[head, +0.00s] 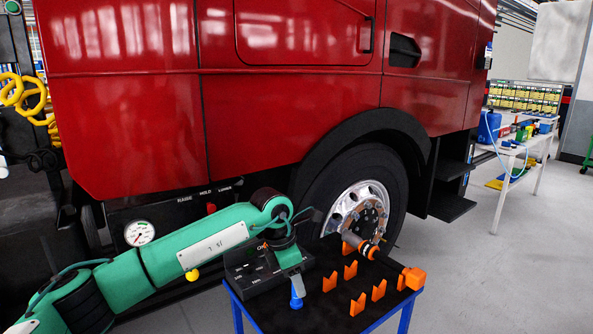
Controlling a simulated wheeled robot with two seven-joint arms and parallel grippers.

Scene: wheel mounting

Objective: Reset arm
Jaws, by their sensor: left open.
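My left arm (205,245), teal green, reaches in from the left over the near end of a small cart. My right gripper is not in view.
The cart (325,322) has a black top, blue frame and several orange holders (358,304). A black box (250,277) stands at its left. Behind are the truck wheel (362,207) and red truck body (270,110). The floor (500,270) at right is clear, with a white workbench (532,150) beyond.

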